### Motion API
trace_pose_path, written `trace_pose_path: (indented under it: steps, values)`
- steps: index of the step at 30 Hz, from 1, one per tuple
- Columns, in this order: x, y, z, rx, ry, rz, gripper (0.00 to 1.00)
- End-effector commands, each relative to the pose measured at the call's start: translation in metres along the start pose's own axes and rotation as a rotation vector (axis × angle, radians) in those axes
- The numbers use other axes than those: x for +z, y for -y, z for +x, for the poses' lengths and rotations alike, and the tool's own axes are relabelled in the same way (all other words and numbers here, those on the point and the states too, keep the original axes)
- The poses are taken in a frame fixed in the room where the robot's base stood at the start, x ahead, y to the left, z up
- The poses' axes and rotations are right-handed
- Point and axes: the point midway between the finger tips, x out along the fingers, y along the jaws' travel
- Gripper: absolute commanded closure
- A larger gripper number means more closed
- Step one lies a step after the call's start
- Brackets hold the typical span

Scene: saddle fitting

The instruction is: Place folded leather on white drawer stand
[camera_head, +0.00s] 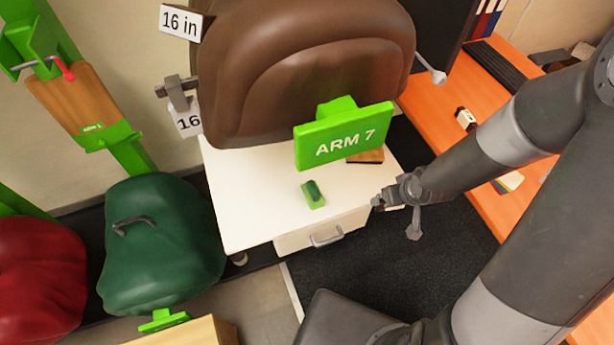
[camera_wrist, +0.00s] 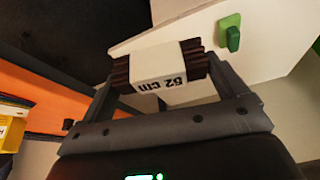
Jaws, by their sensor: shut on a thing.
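In the wrist view my gripper (camera_wrist: 165,76) is shut on the folded leather (camera_wrist: 121,77). The leather is a stack of dark brown layers wrapped in a white band marked "52 cm", upside down in the picture. The white drawer stand (camera_head: 250,190) is in the middle of the head view, with a grey drawer handle at its front. Its top also shows in the wrist view (camera_wrist: 275,65), beyond and right of the leather. I cannot make out the leather clearly in the head view.
A small green block (camera_head: 313,195) lies on the stand's top. A big brown saddle (camera_head: 300,65) and a green "ARM 7" sign (camera_head: 343,138) overhang its back. The orange desk (camera_head: 435,95) is to the right. Green (camera_head: 160,245) and red (camera_head: 40,275) saddles are left.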

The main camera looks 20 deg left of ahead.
Motion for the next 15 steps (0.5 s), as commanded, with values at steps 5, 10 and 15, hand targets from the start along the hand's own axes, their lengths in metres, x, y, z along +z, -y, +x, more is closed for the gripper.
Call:
trace_pose_path:
  steps: [5, 10, 15]
  values:
    - [-0.002, 0.009, -0.005, -0.023, 0.010, -0.045, 0.36]
    - [-0.003, 0.018, -0.009, -0.045, 0.017, -0.091, 0.36]
    - [-0.005, 0.041, 0.011, -0.103, -0.011, -0.257, 0.36]
